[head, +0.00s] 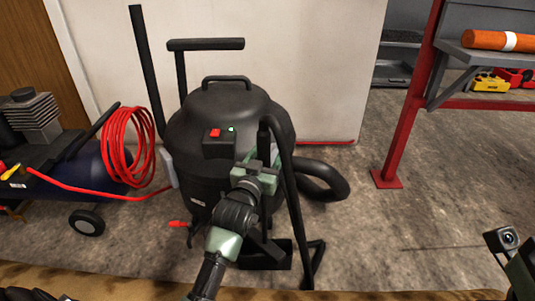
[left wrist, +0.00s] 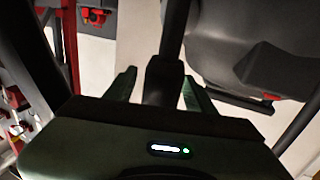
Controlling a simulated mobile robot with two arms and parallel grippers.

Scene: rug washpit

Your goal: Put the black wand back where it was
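The black wand (head: 297,215) is a long thin tube with a bent top end. It slants down in front of the black vacuum (head: 195,140), beside a flat dark foot near the floor. My left gripper (head: 262,160) is at the wand's upper end, shut on it. In the left wrist view the dark wand (left wrist: 163,80) stands between the two green fingers, close to the right one; a narrow gap shows at the left, and the contact faces are hidden. Part of my right gripper (head: 510,250) shows at the lower right; its fingers cannot be made out.
A thick black hose (head: 325,185) curves from the vacuum's right side. A blue compressor (head: 90,165) with a coiled red hose (head: 128,145) stands at left. A red-legged rack (head: 410,100) is at right, with an orange roll (head: 485,40) on its shelf. Concrete floor between is clear.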

